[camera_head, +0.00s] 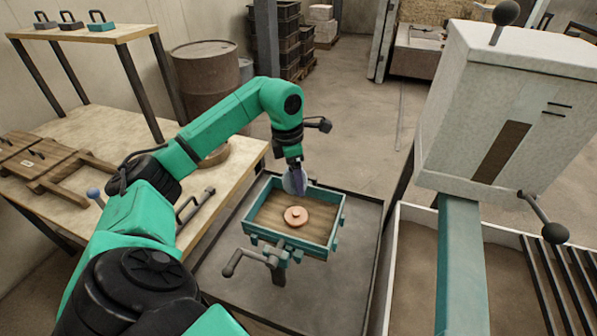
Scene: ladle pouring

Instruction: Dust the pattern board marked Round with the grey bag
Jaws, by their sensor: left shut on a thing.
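The pattern board (268,219) lies inside a teal frame (249,222) on a stand. A round, stepped, reddish-tan pattern (296,216) sits in its middle. No marking on it is legible. My left gripper (294,168) is above the far edge of the frame, pointing down. It is shut on the grey bag (295,184), which looks greyish-lilac and hangs over the far part of the board, beyond the round pattern. I cannot tell whether the bag touches the board or frame. My right gripper is not in view.
A wooden bench (110,130) at left holds wooden boards (45,165) and a dark-handled tool (195,205). A raised shelf (85,36) carries several handled blocks. A pale machine box (510,110) stands at right. A barrel (207,85) stands behind my arm.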

